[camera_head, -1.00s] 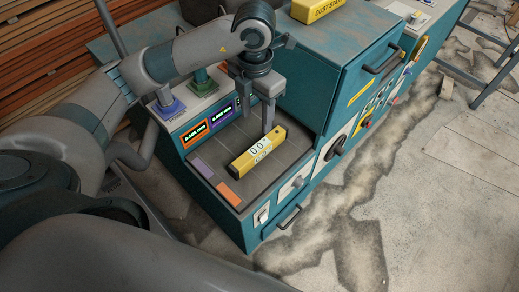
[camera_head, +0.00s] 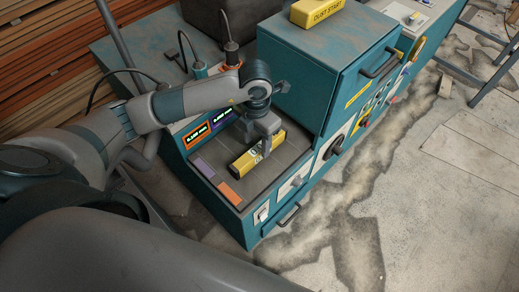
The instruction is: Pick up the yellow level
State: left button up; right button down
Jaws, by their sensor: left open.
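The yellow level (camera_head: 242,163) lies on the dark recessed top of the teal machine (camera_head: 228,212), its long side running from lower left to upper right. My left gripper (camera_head: 259,147) is open and points down over the middle of the level, hiding part of its body and display. The fingers look to be on either side of the level; whether they touch it cannot be told. My right gripper is not in view.
A purple pad (camera_head: 205,168) and an orange pad (camera_head: 229,193) lie left of the level. Two lit displays (camera_head: 198,136) stand behind it. A taller teal cabinet (camera_head: 322,72) rises close on the right, with a yellow box (camera_head: 318,12) on top.

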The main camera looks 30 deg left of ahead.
aim_at(258, 149)
pick_arm(q)
jog(key=shift+f, duration=0.1)
jog(key=shift+f+p, duration=0.5)
jog(key=shift+p, duration=0.15)
jog(key=f+p, duration=0.1)
jog(key=f, duration=0.2)
jog(key=shift+w, duration=0.2)
jog(key=shift+f, duration=0.5)
grip_shut()
